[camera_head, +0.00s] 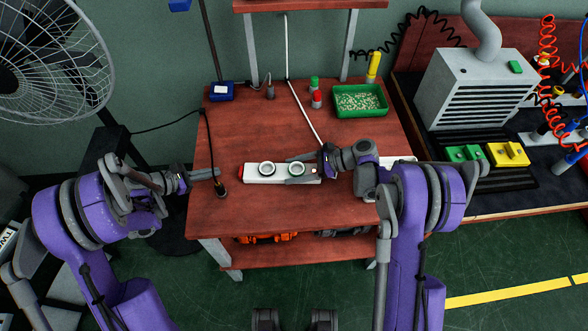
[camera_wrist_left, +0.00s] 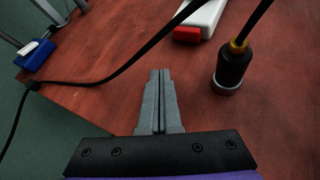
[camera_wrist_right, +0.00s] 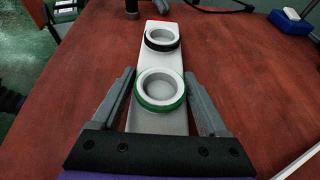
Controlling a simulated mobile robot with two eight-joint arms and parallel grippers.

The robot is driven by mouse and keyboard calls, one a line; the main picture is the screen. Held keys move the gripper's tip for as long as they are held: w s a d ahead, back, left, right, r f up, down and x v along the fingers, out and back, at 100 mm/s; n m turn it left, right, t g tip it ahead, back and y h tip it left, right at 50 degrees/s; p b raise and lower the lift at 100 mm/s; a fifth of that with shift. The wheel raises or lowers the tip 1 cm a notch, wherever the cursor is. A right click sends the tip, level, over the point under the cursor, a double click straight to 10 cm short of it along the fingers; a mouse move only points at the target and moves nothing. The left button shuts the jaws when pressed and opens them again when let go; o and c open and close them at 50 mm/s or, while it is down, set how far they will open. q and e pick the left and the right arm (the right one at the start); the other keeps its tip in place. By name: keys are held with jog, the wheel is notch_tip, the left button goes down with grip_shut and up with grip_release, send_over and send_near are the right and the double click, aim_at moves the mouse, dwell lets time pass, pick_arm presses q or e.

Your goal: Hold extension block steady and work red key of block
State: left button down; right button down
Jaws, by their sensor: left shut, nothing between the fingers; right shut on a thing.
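The extension block (camera_head: 282,178) is a white bar with two round sockets, lying flat on the red-brown table. Its red key (camera_head: 241,172) is at the left end; it also shows in the left wrist view (camera_wrist_left: 187,34). My right gripper (camera_head: 288,170) is shut on the block, one finger along each long side; the right wrist view shows the block (camera_wrist_right: 158,60) between the fingers. My left gripper (camera_head: 218,173) is shut and empty, left of the red key and apart from it. In the left wrist view its fingers (camera_wrist_left: 160,74) point below and left of the key.
A black plug-like cylinder (camera_wrist_left: 231,68) with a cable stands beside my left fingertips. The cable crosses the table's left side. A blue box (camera_head: 221,91), green tray (camera_head: 361,101) and red-and-green buttons stand at the back. A pale rod (camera_head: 304,112) lies behind the block.

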aim_at(227, 177)
pick_arm(q)
jog(key=shift+d, duration=2.3)
jog(key=shift+d, duration=0.1)
jog(key=shift+d, duration=0.35)
jog(key=shift+d, duration=0.35)
dwell(0.6)
jog(key=shift+a, duration=0.8)
jog(key=shift+a, duration=3)
